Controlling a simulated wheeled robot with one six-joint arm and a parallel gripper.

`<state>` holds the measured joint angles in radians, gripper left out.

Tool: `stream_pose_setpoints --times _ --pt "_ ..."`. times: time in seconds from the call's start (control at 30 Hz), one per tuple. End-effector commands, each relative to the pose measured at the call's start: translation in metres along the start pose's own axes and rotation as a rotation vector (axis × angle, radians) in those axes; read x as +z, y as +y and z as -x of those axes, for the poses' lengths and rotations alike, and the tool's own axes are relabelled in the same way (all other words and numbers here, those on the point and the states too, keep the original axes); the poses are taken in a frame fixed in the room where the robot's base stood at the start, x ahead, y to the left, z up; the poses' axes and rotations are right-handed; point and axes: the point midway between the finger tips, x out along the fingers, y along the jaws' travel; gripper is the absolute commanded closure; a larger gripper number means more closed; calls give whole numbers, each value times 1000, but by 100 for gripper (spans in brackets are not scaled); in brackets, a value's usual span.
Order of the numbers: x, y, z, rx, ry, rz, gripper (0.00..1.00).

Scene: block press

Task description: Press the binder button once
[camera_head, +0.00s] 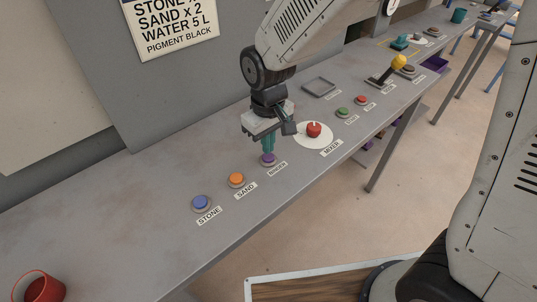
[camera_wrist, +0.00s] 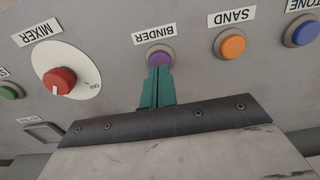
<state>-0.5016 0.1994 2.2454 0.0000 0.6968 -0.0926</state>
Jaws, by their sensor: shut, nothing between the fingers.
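The purple binder button (camera_head: 268,158) sits in a grey ring on the bench, with its BINDER label (camera_head: 277,169) in front of it. My gripper (camera_head: 268,150) is shut and empty, its teal fingers pointing down at the button. In the wrist view the fingertips (camera_wrist: 160,70) overlap the near edge of the purple button (camera_wrist: 160,56). I cannot tell whether they touch it or are just above it.
The orange sand button (camera_head: 236,179) and blue stone button (camera_head: 201,203) lie to the left. The red mixer knob (camera_head: 313,129) on its white disc is to the right. Beyond it are a green button (camera_head: 342,113) and a yellow-knobbed lever (camera_head: 398,62).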

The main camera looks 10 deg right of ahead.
Motion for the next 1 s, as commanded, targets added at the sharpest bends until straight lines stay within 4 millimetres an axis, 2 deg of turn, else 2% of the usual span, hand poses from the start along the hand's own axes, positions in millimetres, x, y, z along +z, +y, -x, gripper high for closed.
stream_pose_setpoints --times 0.27,1.0 --pt "0 0 -1 0 0 0 100" --pt "0 0 -19 0 0 0 100"
